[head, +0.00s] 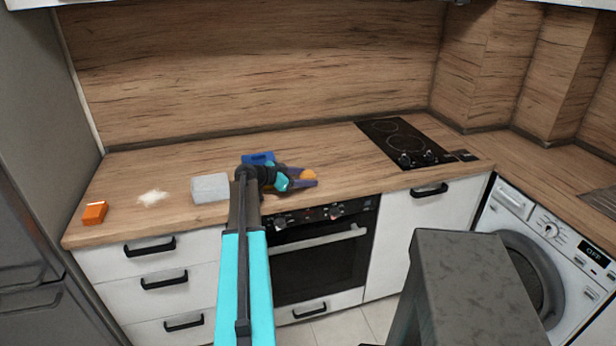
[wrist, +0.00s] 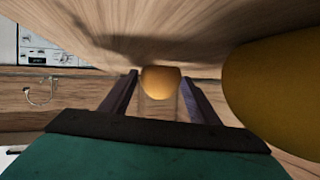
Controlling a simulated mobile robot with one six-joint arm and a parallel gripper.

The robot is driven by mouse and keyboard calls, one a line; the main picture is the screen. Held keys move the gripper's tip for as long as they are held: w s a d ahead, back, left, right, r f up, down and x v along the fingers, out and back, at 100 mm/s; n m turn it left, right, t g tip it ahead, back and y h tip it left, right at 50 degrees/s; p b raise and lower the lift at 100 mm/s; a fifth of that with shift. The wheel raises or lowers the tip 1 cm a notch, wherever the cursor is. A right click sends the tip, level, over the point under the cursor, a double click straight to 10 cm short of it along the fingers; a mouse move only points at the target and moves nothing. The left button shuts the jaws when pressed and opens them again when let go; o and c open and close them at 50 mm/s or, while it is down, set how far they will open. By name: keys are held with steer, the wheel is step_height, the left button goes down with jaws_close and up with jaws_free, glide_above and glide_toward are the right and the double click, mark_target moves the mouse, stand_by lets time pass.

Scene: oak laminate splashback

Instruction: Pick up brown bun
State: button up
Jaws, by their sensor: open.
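The brown bun (head: 308,174) is a small rounded orange-brown thing on the wooden counter, left of the hob. In the wrist view the bun (wrist: 160,82) shows at the far end of the gap between my fingers. My gripper (head: 305,179) is open and low over the counter, with its fingertips at the bun. In the wrist view my gripper (wrist: 159,88) has one finger on each side of the bun. I cannot tell whether either finger touches it.
A large yellow rounded thing (wrist: 282,85) is close on the right in the wrist view. On the counter (head: 335,150) are a blue item (head: 258,158), a pale grey block (head: 210,188), a white patch (head: 153,198) and an orange box (head: 95,213). The hob (head: 405,143) is to the right.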

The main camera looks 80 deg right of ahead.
mark_target(304, 174)
stand_by(0.4)
steer(key=c, duration=0.8)
steer(key=shift+r, duration=0.15)
steer(key=shift+r+b, duration=0.85)
steer(key=shift+r, duration=0.6)
steer(key=shift+a+r, duration=0.15)
steer(key=shift+a, duration=0.2)
steer(key=a+b, duration=0.1)
steer(key=a, duration=0.4)
steer(key=a+r+b, duration=0.1)
steer(key=a, duration=0.4)
steer(key=w+a+b, duration=0.1)
steer(key=a+b, duration=0.1)
steer(key=a, duration=0.3)
steer(key=shift+w+a+r, duration=0.1)
steer(key=shift+a+r, duration=0.05)
steer(key=shift+r, duration=0.1)
